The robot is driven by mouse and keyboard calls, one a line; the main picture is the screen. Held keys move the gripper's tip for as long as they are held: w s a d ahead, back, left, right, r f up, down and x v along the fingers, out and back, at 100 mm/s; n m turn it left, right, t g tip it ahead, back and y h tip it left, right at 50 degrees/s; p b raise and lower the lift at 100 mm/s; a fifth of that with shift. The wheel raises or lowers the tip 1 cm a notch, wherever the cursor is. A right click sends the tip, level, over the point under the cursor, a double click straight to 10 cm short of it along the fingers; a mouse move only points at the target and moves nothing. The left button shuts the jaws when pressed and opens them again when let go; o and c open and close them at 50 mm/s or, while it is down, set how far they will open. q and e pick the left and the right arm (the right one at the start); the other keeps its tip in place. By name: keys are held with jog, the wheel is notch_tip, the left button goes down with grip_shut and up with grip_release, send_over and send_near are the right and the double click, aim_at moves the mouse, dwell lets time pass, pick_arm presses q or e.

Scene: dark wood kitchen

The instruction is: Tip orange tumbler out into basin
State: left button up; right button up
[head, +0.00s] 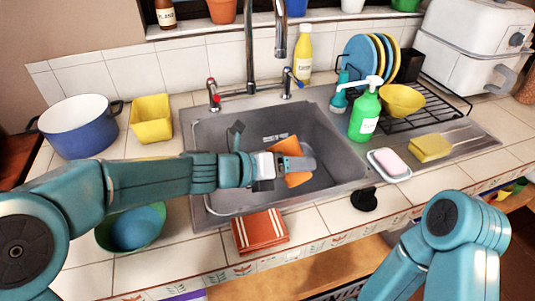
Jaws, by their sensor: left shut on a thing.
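The orange tumbler (291,147) is over the basin (338,168) of the steel sink, held tilted on its side. My left gripper (285,165) is shut on it, reaching in from the left across the counter. The gripper covers part of the tumbler, and I cannot see inside it or tell whether anything is coming out. My right arm shows at the lower right, but its gripper is not in view.
A tall faucet (249,50) rises behind the basin. A green soap bottle (365,112), a soap dish (390,164) and a dish rack (420,112) stand to the right. A blue pot (79,130) and yellow container (151,119) are at left. A red cloth (260,231) lies in front.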

pick_arm(q)
jog(key=shift+f+n, duration=0.15)
jog(key=shift+n, duration=0.15)
jog(key=shift+r+h+p, duration=0.25)
jog(key=shift+h+p, duration=0.05)
jog(key=shift+p, duration=0.05)
jog(key=shift+r+n+g+h+p, duration=0.3)
jog(key=shift+n+g+p, duration=0.1)
jog(key=shift+n, duration=0.2)
jog(key=shift+f+n+h, duration=0.3)
jog(key=shift+n, duration=0.3)
jog(key=shift+r+g, duration=0.1)
jog(key=shift+g, duration=0.2)
